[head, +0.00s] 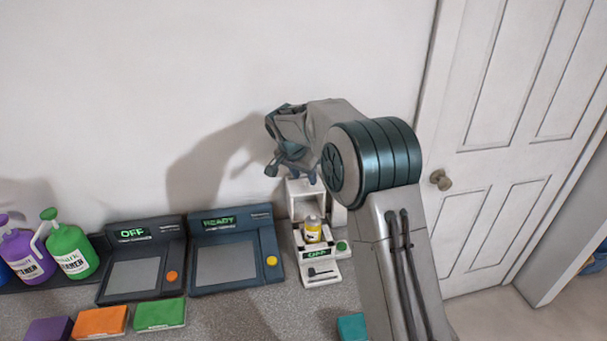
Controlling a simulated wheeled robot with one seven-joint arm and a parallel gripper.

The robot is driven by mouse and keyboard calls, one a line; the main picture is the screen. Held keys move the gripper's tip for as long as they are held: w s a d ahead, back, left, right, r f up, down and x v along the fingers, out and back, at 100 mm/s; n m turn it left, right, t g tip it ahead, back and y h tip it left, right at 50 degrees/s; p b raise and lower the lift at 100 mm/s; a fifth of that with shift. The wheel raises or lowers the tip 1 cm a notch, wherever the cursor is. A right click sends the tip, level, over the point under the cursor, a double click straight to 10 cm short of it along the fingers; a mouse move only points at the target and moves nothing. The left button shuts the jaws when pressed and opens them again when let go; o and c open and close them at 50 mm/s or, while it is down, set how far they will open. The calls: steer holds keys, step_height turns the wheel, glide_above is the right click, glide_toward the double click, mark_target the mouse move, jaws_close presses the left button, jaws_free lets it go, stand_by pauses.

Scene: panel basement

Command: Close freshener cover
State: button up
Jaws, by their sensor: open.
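The freshener (307,203) is a white upright unit on the grey counter, against the wall. Its front is open and a small yellow bottle (312,232) stands inside. A lower front part with a small green-lit label (317,254) juts toward me; which piece is the cover I cannot tell for sure. My gripper (291,172) is open and empty, just above the top of the freshener in the picture. The arm hides part of the unit's upper right side, and whether the fingers touch it cannot be told.
Two dark panels, one reading OFF (143,265) and one reading READY (235,257), stand left of the freshener. Purple (28,258) and green (72,255) spray bottles are farther left. Coloured blocks, including an orange one (100,322), lie in front. A white door (515,140) is at right.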

steer(key=shift+w+d+f, duration=0.1)
steer(key=shift+f, duration=0.25)
jaws_close()
steer(key=shift+f+b, duration=0.1)
steer(key=shift+b, duration=0.5)
